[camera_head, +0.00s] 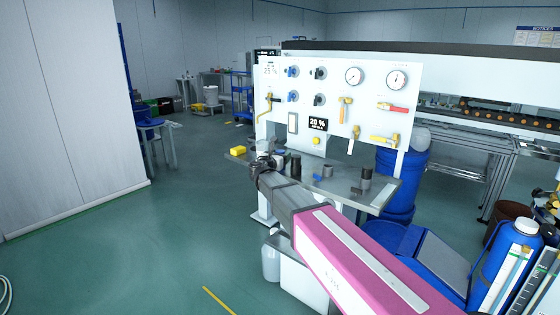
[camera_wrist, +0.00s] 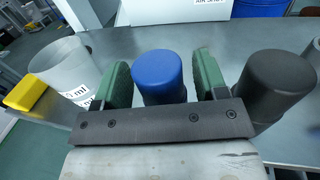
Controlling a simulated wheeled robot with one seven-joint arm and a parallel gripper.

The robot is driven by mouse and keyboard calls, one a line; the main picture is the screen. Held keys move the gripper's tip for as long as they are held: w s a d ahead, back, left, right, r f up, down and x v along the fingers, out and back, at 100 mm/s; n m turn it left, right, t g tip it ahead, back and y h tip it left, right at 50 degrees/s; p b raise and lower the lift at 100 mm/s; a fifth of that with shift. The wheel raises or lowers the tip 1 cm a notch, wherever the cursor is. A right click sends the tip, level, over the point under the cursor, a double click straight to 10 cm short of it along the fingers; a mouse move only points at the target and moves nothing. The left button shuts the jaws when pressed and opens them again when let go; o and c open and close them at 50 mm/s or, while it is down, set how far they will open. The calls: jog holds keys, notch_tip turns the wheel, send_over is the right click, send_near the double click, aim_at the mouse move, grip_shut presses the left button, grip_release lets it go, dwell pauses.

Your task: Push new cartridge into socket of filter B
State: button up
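A cylinder with a blue top (camera_wrist: 160,76) stands between the two green fingers of my gripper (camera_wrist: 163,80) in the wrist view. The fingers flank it, with a narrow gap at the right finger, and look open. The lower part of the cylinder is hidden behind my gripper. In the head view my gripper (camera_head: 262,166) is at the left part of the bench, and its fingers are too small to make out. A dark cylinder (camera_wrist: 275,80) stands just right of the right finger. No label shows which thing is the cartridge or filter B, and no socket opening is visible.
A translucent measuring beaker (camera_wrist: 68,72) stands close left of the left finger. A yellow object (camera_head: 238,150) lies at the bench's left end. Several dark cylinders stand on the grey bench (camera_head: 345,190). The white panel (camera_head: 275,125) with valves and gauges rises behind.

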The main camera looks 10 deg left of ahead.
aim_at(280, 152)
jog(key=c, duration=0.8)
jog(key=shift+r, duration=0.1)
notch_tip(280, 152, up, 18)
jog(key=shift+f, duration=0.1)
jog(key=shift+o, duration=0.2)
